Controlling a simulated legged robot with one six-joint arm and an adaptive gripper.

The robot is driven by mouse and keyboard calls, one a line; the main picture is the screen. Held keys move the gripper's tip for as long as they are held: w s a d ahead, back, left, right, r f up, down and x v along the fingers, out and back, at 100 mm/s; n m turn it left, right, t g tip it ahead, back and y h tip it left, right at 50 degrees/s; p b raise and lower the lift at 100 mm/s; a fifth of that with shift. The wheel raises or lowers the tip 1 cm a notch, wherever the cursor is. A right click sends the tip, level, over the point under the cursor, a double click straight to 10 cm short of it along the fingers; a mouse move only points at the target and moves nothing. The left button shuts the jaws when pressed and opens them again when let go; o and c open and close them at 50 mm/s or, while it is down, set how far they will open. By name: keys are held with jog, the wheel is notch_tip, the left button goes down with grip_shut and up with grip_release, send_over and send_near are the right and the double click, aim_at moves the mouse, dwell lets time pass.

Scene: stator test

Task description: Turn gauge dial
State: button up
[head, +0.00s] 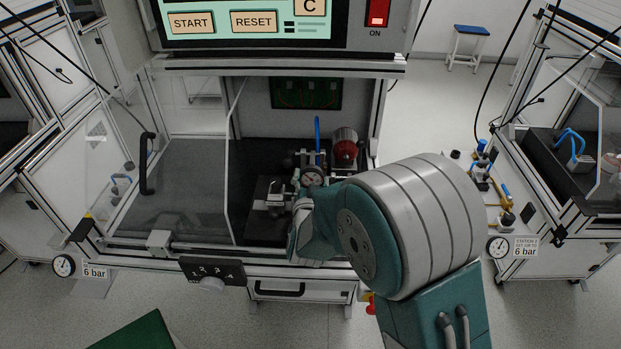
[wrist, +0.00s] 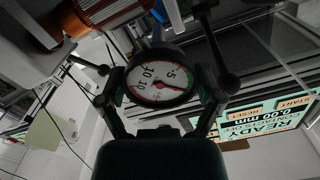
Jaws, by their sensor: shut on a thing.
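The gauge dial (wrist: 160,78) has a round white face, dark rim, a red needle and a small green band on its scale. It fills the middle of the wrist view and appears upside down there. It also shows in the head view (head: 312,175), on the test fixture inside the open cabinet. My gripper (wrist: 165,86) is shut on the dial, with one finger on either side of its rim. In the head view my arm hides most of the fingers and part of the fixture.
A red motor-like part (head: 345,145) and a blue hose (head: 317,134) are close behind the dial. A clear door with a black handle (head: 147,163) stands open at left. A panel with START and RESET buttons (head: 253,21) hangs above the cabinet. Other pressure gauges (head: 64,266) sit outside.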

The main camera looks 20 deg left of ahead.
dwell(0.4)
jog(key=o, duration=0.9)
